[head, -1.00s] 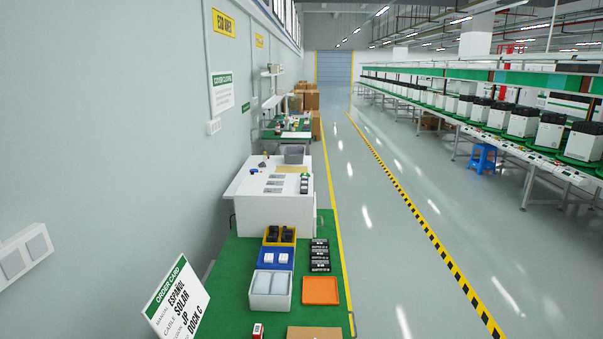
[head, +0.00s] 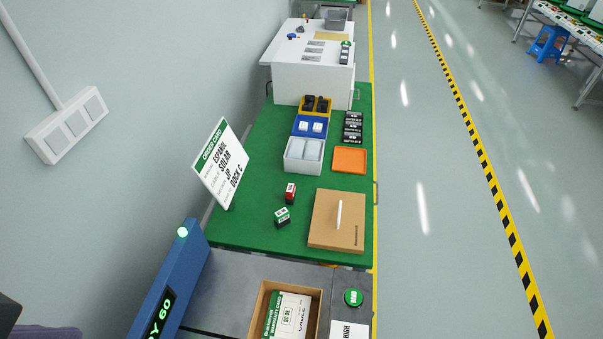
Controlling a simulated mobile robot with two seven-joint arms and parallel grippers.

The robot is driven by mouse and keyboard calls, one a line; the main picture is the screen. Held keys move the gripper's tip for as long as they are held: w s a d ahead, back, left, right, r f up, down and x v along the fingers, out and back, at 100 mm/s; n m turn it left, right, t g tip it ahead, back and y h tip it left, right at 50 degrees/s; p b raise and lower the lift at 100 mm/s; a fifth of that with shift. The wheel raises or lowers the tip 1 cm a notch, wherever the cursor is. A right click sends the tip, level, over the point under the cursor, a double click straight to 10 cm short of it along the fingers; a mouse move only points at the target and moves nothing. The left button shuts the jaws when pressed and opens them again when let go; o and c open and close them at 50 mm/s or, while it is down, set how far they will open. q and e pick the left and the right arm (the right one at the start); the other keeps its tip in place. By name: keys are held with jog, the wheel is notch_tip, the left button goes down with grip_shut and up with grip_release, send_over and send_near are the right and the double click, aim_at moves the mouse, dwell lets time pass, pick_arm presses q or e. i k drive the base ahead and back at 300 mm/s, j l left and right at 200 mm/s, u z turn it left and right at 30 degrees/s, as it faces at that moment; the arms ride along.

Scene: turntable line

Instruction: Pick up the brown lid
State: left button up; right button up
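The brown lid (head: 322,232) lies flat on the green table (head: 245,185), near its front right corner. It is a square cardboard-coloured panel with a white bar-shaped handle (head: 339,214) standing out from its middle and small dark print near its lower right edge. An open brown box (head: 255,312) stands in front of the table on a grey surface, holding a white and green card and papers; the picture's bottom edge cuts it off. Neither of my grippers shows in the head view.
Two small boxes, red (head: 291,193) and green (head: 282,217), stand left of the lid. An orange tray (head: 350,160) and a white bin (head: 292,165) are behind it. An order card (head: 222,165) leans at the left. A green button (head: 353,297) sits right of the box.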

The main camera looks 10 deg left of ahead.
aim_at(339, 216)
jog(key=k+j, duration=0.25)
jog(key=k, duration=0.15)
jog(key=k+j, duration=0.25)
jog(key=k+j+z, duration=0.05)
jog(key=k, duration=0.05)
